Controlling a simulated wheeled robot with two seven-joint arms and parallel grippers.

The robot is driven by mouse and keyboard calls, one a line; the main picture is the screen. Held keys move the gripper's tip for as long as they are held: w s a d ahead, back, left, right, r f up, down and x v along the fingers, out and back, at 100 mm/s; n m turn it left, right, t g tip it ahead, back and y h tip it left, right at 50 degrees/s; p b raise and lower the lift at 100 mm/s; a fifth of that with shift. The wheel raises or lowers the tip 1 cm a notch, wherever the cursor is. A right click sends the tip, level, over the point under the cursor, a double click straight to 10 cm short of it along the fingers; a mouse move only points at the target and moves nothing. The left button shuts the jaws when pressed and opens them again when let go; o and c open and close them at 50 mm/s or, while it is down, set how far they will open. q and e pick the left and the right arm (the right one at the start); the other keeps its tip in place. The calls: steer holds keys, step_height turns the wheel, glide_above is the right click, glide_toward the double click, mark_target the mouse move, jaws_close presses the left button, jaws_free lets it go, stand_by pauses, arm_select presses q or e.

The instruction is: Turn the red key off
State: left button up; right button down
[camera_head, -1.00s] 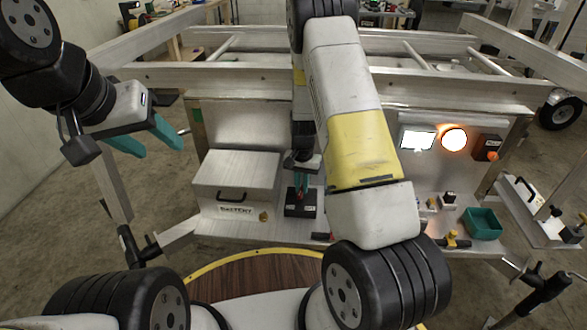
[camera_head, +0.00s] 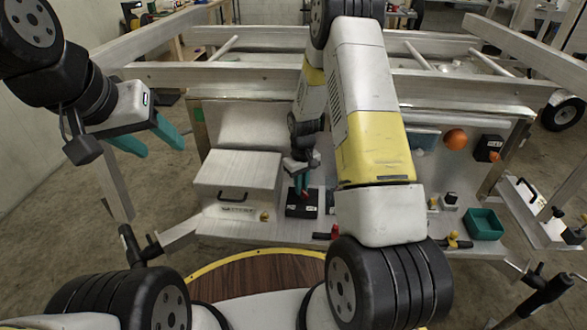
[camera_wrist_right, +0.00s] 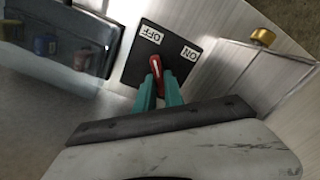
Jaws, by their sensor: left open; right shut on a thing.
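The red key (camera_wrist_right: 155,68) sits on a black switch plate (camera_wrist_right: 130,72) with white OFF and ON labels; the plate also shows in the head view (camera_head: 300,210). The key's visible end points toward the OFF label (camera_wrist_right: 150,34), away from the ON label (camera_wrist_right: 189,53). My right gripper (camera_wrist_right: 159,88) is shut on the red key; it also shows in the head view (camera_head: 302,182), above the plate. My left gripper (camera_head: 152,143) is open and empty, raised at the left, away from the plate. The orange lamp (camera_head: 455,139) and the screen (camera_head: 425,140) are dark.
A metal box (camera_head: 236,178) with a black handle stands left of the plate. A green bin (camera_head: 484,224), a red-topped part (camera_head: 334,231) and a yellow-topped part (camera_head: 455,240) are to the right. Trailer rails (camera_head: 240,76) run behind. My right arm hides part of the panel.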

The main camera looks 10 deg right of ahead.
steer(key=shift+n, duration=0.5)
stand_by(0.3)
steer(key=c, duration=1.4)
jaws_free()
steer(key=shift+c, duration=0.2)
steer(key=shift+r, duration=3.9)
